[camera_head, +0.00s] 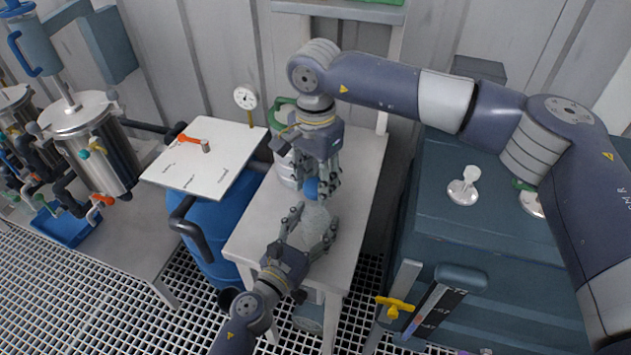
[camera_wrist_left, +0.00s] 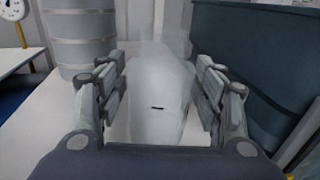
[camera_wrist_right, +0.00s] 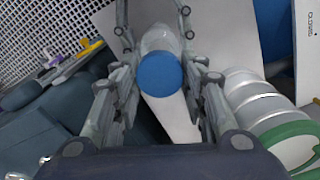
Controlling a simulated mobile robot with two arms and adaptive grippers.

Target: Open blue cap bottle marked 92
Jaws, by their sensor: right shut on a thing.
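A translucent bottle (camera_head: 312,222) stands on the white table, and its pale body fills the middle of the left wrist view (camera_wrist_left: 158,90). A small dark mark shows on it, but I cannot read a number. Its blue cap (camera_head: 311,188) is at the top end, and it shows large in the right wrist view (camera_wrist_right: 160,74). My right gripper (camera_head: 320,188) comes from above and is shut on the cap. My left gripper (camera_head: 313,232) is open, with its fingers on both sides of the bottle body. I cannot tell whether the cap is loose from the neck.
The white table (camera_head: 362,165) is narrow. A ribbed metal keg with a green rim (camera_wrist_right: 255,105) stands close behind the bottle. A blue barrel (camera_head: 222,215) and a white board (camera_head: 205,160) are to the left. A dark teal cabinet (camera_head: 470,235) is to the right.

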